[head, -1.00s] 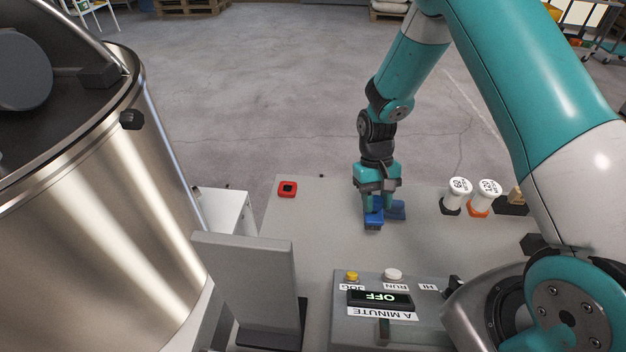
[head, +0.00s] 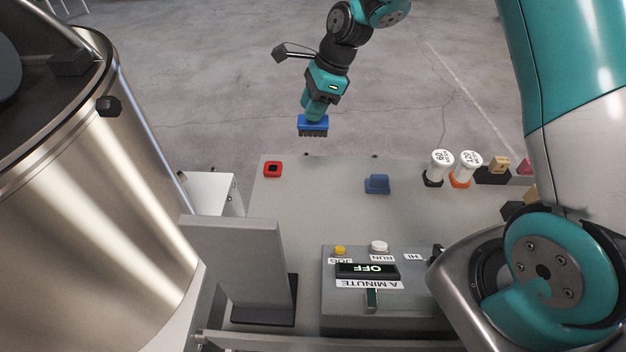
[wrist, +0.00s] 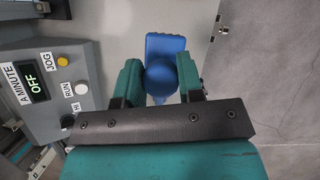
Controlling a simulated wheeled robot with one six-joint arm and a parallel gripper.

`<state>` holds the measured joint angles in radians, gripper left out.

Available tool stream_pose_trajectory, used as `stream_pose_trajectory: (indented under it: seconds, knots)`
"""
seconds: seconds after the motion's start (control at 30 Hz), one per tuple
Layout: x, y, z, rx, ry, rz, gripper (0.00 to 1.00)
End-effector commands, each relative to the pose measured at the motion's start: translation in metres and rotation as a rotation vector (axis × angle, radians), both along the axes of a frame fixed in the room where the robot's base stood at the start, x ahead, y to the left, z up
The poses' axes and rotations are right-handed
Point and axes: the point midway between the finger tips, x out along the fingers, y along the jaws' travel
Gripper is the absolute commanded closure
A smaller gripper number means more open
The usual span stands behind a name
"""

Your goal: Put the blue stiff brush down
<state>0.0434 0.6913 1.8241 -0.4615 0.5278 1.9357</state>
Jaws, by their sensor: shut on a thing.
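The blue stiff brush (head: 313,121) hangs from my gripper (head: 317,106) in the head view, its dark bristles pointing down. My gripper is shut on it. In the picture they appear past the table's far edge, well clear of the tabletop. In the wrist view the gripper fingers (wrist: 159,84) close on both sides of a rounded blue part of the brush (wrist: 160,78). A blue block (head: 376,184) stands on the table to the right of and below the brush. The wrist view does not clearly separate the brush from blue behind it.
The grey table (head: 300,215) has clear room around the blue block. A red square item (head: 272,169) lies at the far left. Two white containers (head: 440,165) stand to the right. The control box (head: 370,310) showing OFF is in front; a steel tank (head: 90,230) is at left.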

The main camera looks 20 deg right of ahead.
Motion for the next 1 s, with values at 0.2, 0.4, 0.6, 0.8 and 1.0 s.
stream_pose_trajectory:
  seconds: [0.2, 0.4, 0.6, 0.8, 1.0]
  knots:
    - [-0.002, 0.0, -0.051, 0.0, 0.013, -0.009, 0.84]
    - [-0.002, 0.0, -0.107, 0.0, 0.01, -0.008, 0.84]
    - [-0.001, 0.0, -0.146, -0.001, 0.005, -0.007, 0.84]
    - [-0.001, 0.0, -0.165, -0.001, 0.005, -0.007, 0.84]
    - [-0.001, 0.0, -0.191, -0.001, 0.004, -0.006, 0.84]
